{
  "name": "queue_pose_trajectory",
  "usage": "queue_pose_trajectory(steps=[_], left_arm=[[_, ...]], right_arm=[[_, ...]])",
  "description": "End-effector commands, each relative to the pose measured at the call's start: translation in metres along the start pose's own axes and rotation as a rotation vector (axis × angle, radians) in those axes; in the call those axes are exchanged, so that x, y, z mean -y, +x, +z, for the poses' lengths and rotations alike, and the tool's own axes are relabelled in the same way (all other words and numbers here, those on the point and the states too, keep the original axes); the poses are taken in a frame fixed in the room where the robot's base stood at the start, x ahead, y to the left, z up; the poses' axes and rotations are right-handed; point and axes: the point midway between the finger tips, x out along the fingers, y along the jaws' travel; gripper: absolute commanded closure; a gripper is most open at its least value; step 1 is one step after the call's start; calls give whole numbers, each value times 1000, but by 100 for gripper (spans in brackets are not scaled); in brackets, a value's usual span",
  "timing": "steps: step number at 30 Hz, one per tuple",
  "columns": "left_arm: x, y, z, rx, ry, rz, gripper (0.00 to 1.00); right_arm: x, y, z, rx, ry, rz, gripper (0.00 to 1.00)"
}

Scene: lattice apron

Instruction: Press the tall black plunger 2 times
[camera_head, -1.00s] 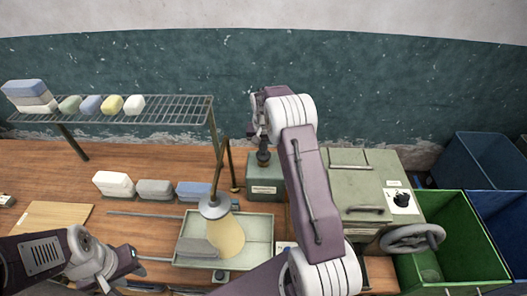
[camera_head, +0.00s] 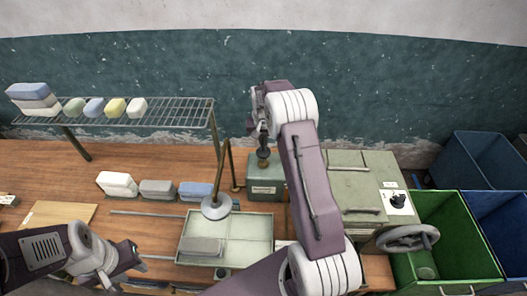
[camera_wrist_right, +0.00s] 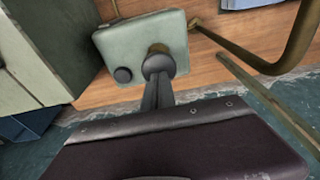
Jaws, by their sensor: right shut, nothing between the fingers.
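The tall black plunger (camera_head: 263,153) stands on a grey-green box (camera_head: 265,187) with a brass collar at its base. In the right wrist view the plunger's dark round top (camera_wrist_right: 158,66) shows above the collar on the box (camera_wrist_right: 110,45). My right gripper (camera_head: 262,139) is shut and empty, pointing down directly over the plunger. Its fingertips (camera_wrist_right: 158,78) overlap the plunger's top; whether they touch is unclear. A second, low black knob (camera_wrist_right: 123,75) sits beside the plunger on the box. My left gripper (camera_head: 138,254) is at the lower left, away from the box; its jaw opening is unclear.
A lamp (camera_head: 216,207) on a bent brass arm hangs over a pale tray (camera_head: 255,240) left of the box. A wire rack (camera_head: 170,112) stands behind. A green cabinet (camera_head: 350,165) with a handwheel (camera_head: 408,238) and a green bin (camera_head: 455,235) are on the right.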

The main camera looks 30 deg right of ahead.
Motion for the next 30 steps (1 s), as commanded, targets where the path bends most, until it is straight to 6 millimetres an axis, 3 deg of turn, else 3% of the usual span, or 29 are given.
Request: queue_pose_trajectory(steps=[7, 18, 30], left_arm=[[0, -6, -1, 0, 0, 0, 64], [-1, -41, -4, 0, 0, 0, 64], [-1, -34, -4, 0, 0, 0, 64]], right_arm=[[0, -7, -1, -1, 0, 0, 100], [0, -50, -8, 0, 0, 0, 100], [2, -44, -6, 0, -4, -1, 100]])
